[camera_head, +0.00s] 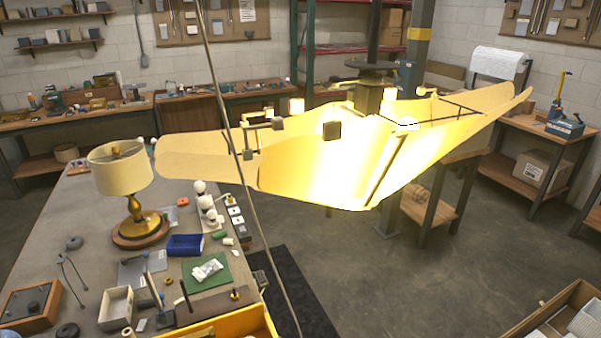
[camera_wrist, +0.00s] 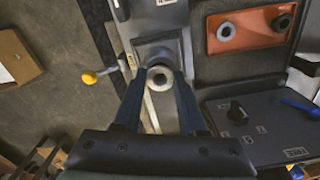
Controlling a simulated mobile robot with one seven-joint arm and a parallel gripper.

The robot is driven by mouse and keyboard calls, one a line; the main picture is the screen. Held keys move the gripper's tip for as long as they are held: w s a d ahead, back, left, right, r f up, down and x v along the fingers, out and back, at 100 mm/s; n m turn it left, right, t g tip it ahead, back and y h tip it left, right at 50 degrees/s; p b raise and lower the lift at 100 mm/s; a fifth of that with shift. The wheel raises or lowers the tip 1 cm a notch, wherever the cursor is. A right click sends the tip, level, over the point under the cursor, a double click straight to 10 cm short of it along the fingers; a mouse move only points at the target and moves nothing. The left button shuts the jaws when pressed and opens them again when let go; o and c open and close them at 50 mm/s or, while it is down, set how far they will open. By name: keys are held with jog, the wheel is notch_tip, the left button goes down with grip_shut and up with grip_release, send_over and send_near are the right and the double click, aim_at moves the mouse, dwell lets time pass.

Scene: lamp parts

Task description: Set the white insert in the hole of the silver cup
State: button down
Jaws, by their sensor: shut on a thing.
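In the wrist view my gripper (camera_wrist: 160,76) is shut with its dark blue fingers on either side of a pale, white ring-shaped insert (camera_wrist: 151,80). The insert has a dark round centre and faces the camera. Just beyond it is a grey metal block (camera_wrist: 157,48) with a rounded part. I cannot tell whether that part is the silver cup, or whether the insert touches it. The fingers hide part of what lies below. My gripper does not show in the head view.
In the wrist view an orange tray (camera_wrist: 250,44) holds a grey ring and a dark ring at upper right. A yellow-knobbed lever (camera_wrist: 90,78) juts out left; a dark box with a knob (camera_wrist: 238,113) sits right.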

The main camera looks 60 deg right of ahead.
jog(key=shift+f, duration=0.45)
dwell(0.5)
jog(key=shift+r+p, duration=0.25)
jog(key=shift+p, duration=0.15)
jog(key=shift+f, duration=0.25)
dwell(0.6)
jog(key=shift+r+p, duration=0.25)
jog(key=shift+p, duration=0.15)
dwell(0.5)
jog(key=shift+c, duration=2)
grip_release()
jog(key=shift+r, duration=0.1)
notch_tip(320, 180, up, 13)
jog(key=b, duration=0.1)
jog(key=shift+b, duration=0.4)
